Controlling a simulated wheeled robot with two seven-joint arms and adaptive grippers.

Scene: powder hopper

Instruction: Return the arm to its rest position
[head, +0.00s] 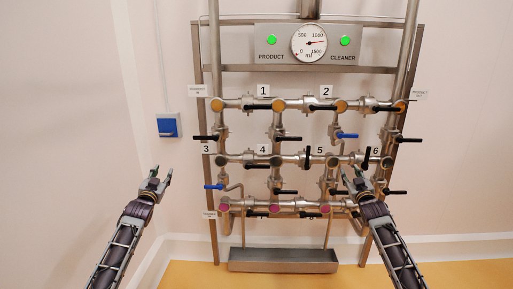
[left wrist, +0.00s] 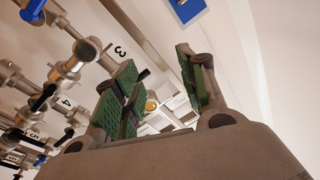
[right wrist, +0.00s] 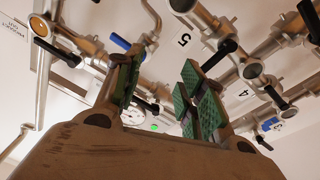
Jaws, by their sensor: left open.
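My left gripper (head: 160,178) is open and empty in the head view, in front of bare wall left of the pipe panel. Its green-padded fingers (left wrist: 158,75) stand apart in the left wrist view. My right gripper (head: 359,181) overlaps the lower right of the panel, below the label 6. Its fingers (right wrist: 162,78) are apart in the right wrist view with nothing between them. I cannot tell how far it is from the pipes. The pipe panel (head: 297,158) has steel pipes with black and blue valve handles and numbered labels.
A gauge (head: 309,43) sits between two green lamps at the top. A blue wall box (head: 168,125) hangs left of the panel. A steel trough (head: 283,266) stands below it. The wall at far left and right is bare, and the orange floor (head: 200,276) looks clear.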

